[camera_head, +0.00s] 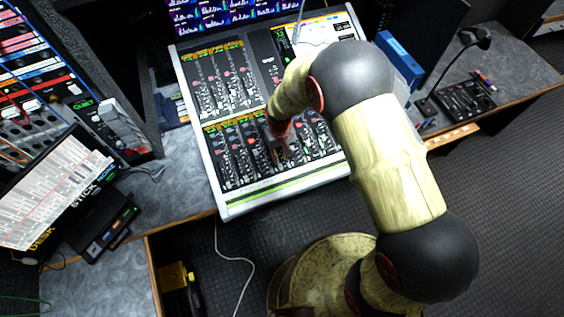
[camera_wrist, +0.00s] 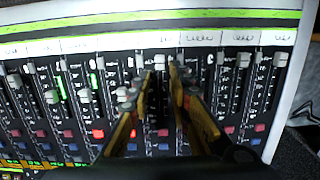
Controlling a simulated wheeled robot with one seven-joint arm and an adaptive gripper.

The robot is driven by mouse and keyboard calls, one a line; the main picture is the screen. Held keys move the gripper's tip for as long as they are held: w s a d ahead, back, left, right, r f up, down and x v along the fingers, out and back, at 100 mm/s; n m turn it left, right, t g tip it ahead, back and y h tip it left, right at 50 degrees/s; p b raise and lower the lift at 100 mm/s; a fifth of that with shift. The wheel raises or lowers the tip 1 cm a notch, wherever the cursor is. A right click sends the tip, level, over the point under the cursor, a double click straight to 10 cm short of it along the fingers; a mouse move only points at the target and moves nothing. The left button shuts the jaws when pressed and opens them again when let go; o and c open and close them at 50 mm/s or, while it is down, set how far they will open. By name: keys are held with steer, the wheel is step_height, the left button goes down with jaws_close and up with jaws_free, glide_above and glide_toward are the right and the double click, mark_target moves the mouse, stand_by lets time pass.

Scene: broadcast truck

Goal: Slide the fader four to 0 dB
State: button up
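The mixing console (camera_head: 272,187) has a row of channel faders along its front, under my gripper (camera_head: 281,150). In the wrist view my gripper (camera_wrist: 161,74) points at the fader row with its two yellowish fingers parted. A grey fader cap (camera_wrist: 160,62) sits between the fingertips, near the labelled strip end of its slot. A narrow gap seems to show on each side of the cap; I cannot tell if either finger touches it. Channel labels are too blurred to read, so I cannot tell which fader is four. In the head view my arm hides part of the console.
Neighbouring fader caps (camera_wrist: 129,90) (camera_wrist: 190,93) stand close on both sides, with coloured buttons below. A small control panel (camera_head: 464,98) with a gooseneck lamp is to the right.

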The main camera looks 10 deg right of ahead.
mark_target(280, 165)
steer(key=shift+f, duration=2.6)
steer(key=c, duration=0.3)
jaws_close()
